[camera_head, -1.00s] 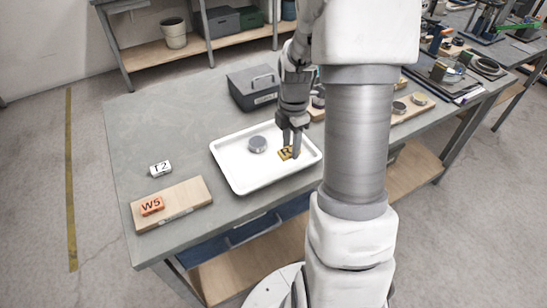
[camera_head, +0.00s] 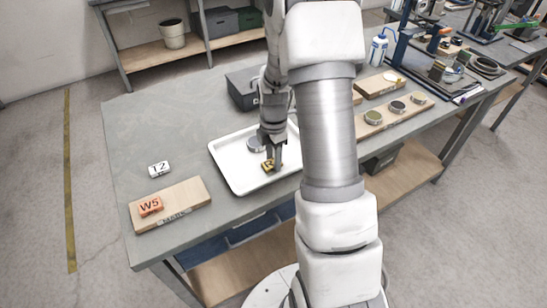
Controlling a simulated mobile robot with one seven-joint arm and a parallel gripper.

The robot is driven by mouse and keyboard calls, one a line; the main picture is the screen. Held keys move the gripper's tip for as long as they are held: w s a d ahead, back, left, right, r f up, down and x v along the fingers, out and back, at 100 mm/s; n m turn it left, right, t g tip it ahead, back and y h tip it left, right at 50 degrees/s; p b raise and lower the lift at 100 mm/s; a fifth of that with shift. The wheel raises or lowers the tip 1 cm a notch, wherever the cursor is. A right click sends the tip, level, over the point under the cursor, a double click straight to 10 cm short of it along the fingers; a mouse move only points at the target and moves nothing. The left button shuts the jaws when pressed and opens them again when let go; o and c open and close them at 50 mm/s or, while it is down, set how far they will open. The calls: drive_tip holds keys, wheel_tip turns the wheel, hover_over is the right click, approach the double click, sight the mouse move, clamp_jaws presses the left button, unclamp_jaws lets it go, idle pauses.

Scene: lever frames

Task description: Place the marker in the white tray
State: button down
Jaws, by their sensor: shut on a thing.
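The white tray (camera_head: 236,177) lies on the grey workbench, with a round grey metal disc (camera_head: 255,144) inside it. My gripper (camera_head: 272,162) points down over the tray, in front of the disc. It is shut on a small yellow marker (camera_head: 267,166) with a black letter that looks like R. Part of the marker is hidden by the fingers. I cannot tell whether the marker touches the tray floor. A white marker reading T2 (camera_head: 159,168) lies on the bench to the left. An orange marker reading W5 (camera_head: 150,206) lies on a wooden board (camera_head: 185,200).
A dark grey toolbox (camera_head: 242,88) stands behind the tray. To the right, a wooden board (camera_head: 391,117) holds several round tins. My arm hides the tray's right end. The bench left of the toolbox is clear.

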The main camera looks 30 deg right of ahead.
drive_tip(key=shift+c, duration=2.3)
unclamp_jaws()
wheel_tip(320, 180, up, 12)
drive_tip(key=p, duration=0.1)
drive_tip(key=s+a+r+m+t, duration=0.1)
drive_tip(key=s+a+r+m, duration=0.25)
drive_tip(key=r, duration=0.25)
drive_tip(key=s+a+r+m+t, duration=0.2)
drive_tip(key=s+a+r+m, duration=0.15)
drive_tip(key=r, duration=0.25)
drive_tip(key=s+a+r+m+t, duration=0.2)
drive_tip(key=s+a+r+m, duration=0.2)
drive_tip(key=s+m, duration=0.7)
drive_tip(key=shift+s+a+t, duration=0.3)
drive_tip(key=shift+s+a, duration=0.05)
drive_tip(key=shift+a, duration=0.6)
